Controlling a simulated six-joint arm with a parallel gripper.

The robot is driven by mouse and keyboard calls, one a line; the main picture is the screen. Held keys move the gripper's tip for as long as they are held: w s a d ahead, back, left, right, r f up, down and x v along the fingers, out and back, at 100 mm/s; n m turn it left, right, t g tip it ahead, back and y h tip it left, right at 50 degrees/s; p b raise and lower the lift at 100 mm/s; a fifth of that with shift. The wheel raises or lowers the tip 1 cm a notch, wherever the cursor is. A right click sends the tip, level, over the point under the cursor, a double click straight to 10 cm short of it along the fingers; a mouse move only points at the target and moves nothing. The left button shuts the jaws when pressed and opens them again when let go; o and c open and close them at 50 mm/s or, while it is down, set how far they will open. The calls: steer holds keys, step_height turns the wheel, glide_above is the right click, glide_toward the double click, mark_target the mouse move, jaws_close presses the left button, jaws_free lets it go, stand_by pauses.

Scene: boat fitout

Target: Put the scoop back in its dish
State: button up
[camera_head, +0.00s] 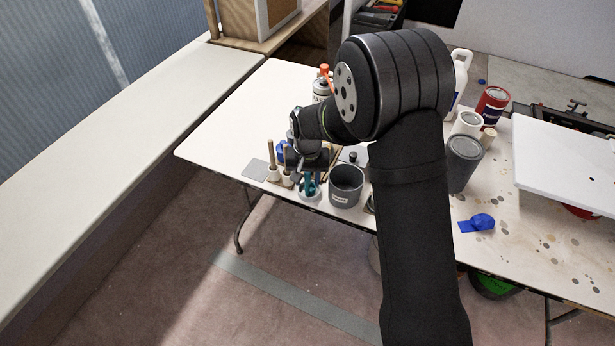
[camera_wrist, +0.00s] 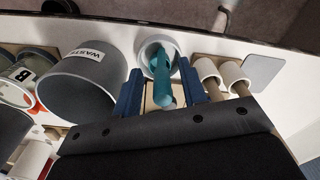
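The teal scoop (camera_wrist: 162,88) stands with its lower end inside the round white dish (camera_wrist: 146,45), its handle end pointing up toward the wrist camera. In the head view the scoop (camera_head: 309,184) and the dish (camera_head: 309,195) show near the front edge of the table. My gripper (camera_wrist: 162,92) is open, with one blue finger on each side of the scoop's handle. A gap shows between the handle and each finger. In the head view my gripper (camera_head: 311,172) is over the dish and mostly hidden by my arm. Whether the scoop rests on the dish's bottom is hidden.
A grey waste pot (camera_wrist: 85,80) stands close beside the dish, also seen in the head view (camera_head: 346,184). On the other side are white holders with wooden-handled tools (camera_head: 272,165) and a grey plate (camera_head: 255,170). Blue tape (camera_head: 478,223) lies farther right.

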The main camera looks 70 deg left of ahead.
step_height(320, 180, up, 12)
steer(key=shift+d+r, duration=0.15)
steer(key=shift+r, duration=0.05)
stand_by(0.5)
steer(key=shift+s, duration=0.1)
step_height(320, 180, down, 12)
steer(key=shift+a+r, duration=0.25)
steer(key=shift+d+r, duration=0.1)
steer(key=shift+r, duration=1.45)
